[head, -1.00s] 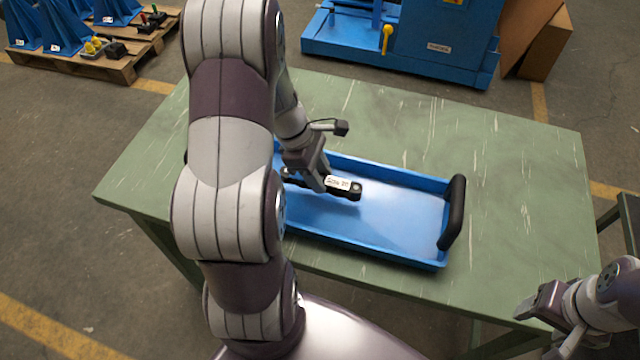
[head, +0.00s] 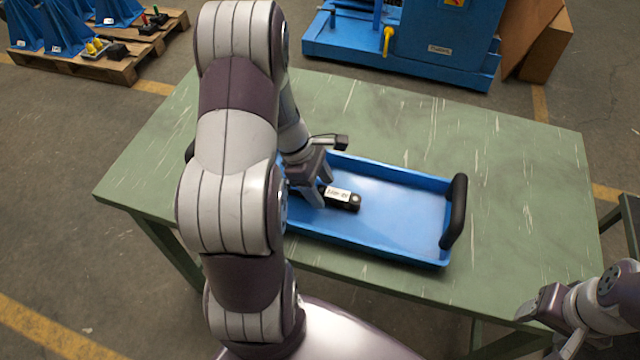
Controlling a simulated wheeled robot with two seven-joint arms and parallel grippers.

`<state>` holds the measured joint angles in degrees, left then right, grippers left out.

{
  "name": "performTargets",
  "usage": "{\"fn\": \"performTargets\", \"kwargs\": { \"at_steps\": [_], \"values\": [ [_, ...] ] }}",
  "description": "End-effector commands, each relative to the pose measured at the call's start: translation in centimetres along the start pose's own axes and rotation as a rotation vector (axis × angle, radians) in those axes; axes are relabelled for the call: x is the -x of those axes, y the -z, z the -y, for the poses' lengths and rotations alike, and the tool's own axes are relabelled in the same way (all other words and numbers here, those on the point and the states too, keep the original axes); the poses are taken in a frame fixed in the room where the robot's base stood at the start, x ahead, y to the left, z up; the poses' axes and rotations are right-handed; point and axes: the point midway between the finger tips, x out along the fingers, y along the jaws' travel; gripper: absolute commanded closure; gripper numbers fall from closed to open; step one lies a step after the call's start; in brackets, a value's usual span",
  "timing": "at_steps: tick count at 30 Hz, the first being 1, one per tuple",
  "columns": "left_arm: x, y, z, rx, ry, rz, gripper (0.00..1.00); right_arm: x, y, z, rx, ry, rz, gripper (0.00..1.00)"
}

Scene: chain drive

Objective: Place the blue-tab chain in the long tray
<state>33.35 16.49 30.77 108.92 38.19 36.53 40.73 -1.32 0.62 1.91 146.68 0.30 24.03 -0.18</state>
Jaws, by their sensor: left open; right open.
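A short dark chain piece (head: 352,203) with a white label lies in the blue long tray (head: 410,241), left of its middle. I cannot make out a blue tab on it. My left gripper (head: 322,196) is open just above the tray floor, at the chain's left end. Its fingers and my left arm hide that end and the tray's left part. I cannot tell whether a finger still touches the chain. My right gripper (head: 530,306) is open and empty, off the table's front right corner.
The tray stands on a green table (head: 520,190), with a black handle (head: 454,212) at its right end. The table is clear to the right and behind. A blue machine (head: 405,45), a cardboard box (head: 545,45) and a loaded pallet (head: 130,65) stand beyond.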

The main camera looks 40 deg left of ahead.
Motion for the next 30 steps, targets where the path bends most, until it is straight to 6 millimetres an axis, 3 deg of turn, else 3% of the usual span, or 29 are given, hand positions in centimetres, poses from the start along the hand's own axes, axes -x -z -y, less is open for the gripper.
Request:
{"fn": "performTargets", "kwargs": {
  "at_steps": [5,12,15,19,22,27,30],
  "values": [
    [2.7,-0.2,-0.1,0.0,-0.005,-0.001,0.39,0.8,0.1,0.0,0.0,0.0,0.0,0.38],
    [9.0,-0.1,-0.1,0.0,-0.005,-0.001,0.39,1.6,0.2,0.0,0.0,0.0,0.0,0.38],
    [10.9,-0.1,-0.1,-0.001,-0.004,-0.002,0.39,1.7,0.2,0.0,0.0,0.0,0.0,0.38],
    [11.9,-0.6,0.2,-0.048,0.008,-0.014,0.39,1.8,0.2,0.0,0.0,0.0,0.0,0.38],
    [10.5,-3.8,1.8,-0.402,0.068,-0.107,0.39,1.8,0.2,0.0,0.0,0.0,0.0,0.38],
    [7.5,-9.7,6.5,-1.375,0.203,-0.286,0.39,1.8,0.2,0.0,0.0,0.0,0.0,0.38],
    [6.6,-11.5,8.4,-1.764,0.245,-0.332,0.39,1.8,0.2,0.0,0.0,0.0,0.0,0.38]
  ]
}}
